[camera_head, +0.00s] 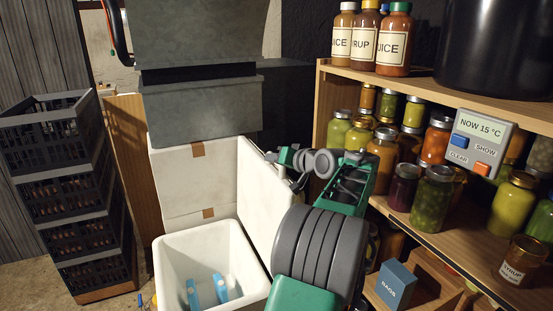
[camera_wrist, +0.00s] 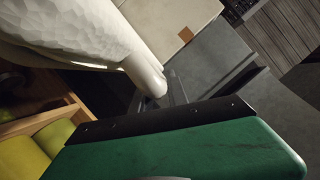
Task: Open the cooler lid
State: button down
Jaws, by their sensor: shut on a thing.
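The white cooler (camera_head: 178,254) stands at the bottom centre of the head view, its top uncovered. Two blue-and-white packs (camera_head: 221,288) lie inside it. Its white lid (camera_head: 262,200) is raised steeply at the cooler's right side. My gripper (camera_head: 291,158) is at the lid's upper edge and shut on it; the fingertips are small and partly hidden in the head view. In the wrist view, a large pale surface fills the upper left, close to the camera, and the grip itself does not show clearly.
White boxes with brown patches (camera_head: 175,177) stand behind the cooler, with grey bins (camera_head: 200,105) above. Dark crates (camera_head: 62,190) are stacked at left. At right, a wooden shelf (camera_head: 420,85) holds several jars and a display (camera_head: 481,137), close to my arm. A blue box (camera_head: 396,284) is below.

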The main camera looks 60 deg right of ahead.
jog(key=shift+f, duration=0.1)
jog(key=c, duration=1.6)
grip_release()
jog(key=shift+w, duration=0.1)
jog(key=shift+o, duration=0.2)
jog(key=b+v, duration=0.1)
jog(key=v, duration=0.7)
